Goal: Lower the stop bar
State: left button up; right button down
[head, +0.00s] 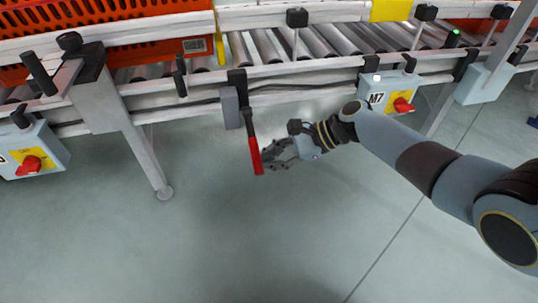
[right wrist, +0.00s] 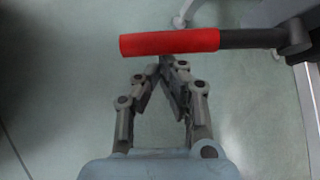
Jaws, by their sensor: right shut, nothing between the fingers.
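A lever with a red grip (head: 254,156) and a dark shaft hangs from a grey box (head: 230,107) on the front rail of the roller conveyor. The grip points downward in the head view. In the right wrist view the red grip (right wrist: 170,42) lies across the picture, just beyond my fingertips. My right gripper (head: 266,152) is just right of the grip, its fingers closed together with nothing between them. The fingertips also show in the right wrist view (right wrist: 172,64). I cannot tell whether they touch the grip. A yellow upright piece (head: 220,36) stands at the rollers. My left gripper is out of view.
Orange totes (head: 130,38) stand on the conveyor (head: 300,42) at the left. A grey M7 box (head: 388,95) with a red switch is right of the lever, behind my right arm. A conveyor leg (head: 148,160) stands to the left. The floor below is clear.

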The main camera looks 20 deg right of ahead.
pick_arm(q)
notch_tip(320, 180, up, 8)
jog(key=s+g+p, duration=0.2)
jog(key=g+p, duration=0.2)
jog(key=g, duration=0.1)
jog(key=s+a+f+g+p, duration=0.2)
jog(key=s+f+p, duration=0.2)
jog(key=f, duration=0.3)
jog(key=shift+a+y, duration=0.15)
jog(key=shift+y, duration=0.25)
pick_arm(e)
notch_tip(320, 180, up, 12)
jog(key=m+g+y, duration=0.1)
jog(key=m+g, duration=0.4)
jog(key=g, duration=0.2)
jog(key=shift+s+f, duration=0.25)
jog(key=shift+s, duration=0.05)
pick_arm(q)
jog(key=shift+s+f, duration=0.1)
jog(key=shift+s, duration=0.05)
pick_arm(e)
jog(key=shift+w+r, duration=0.1)
jog(key=shift+r, duration=0.1)
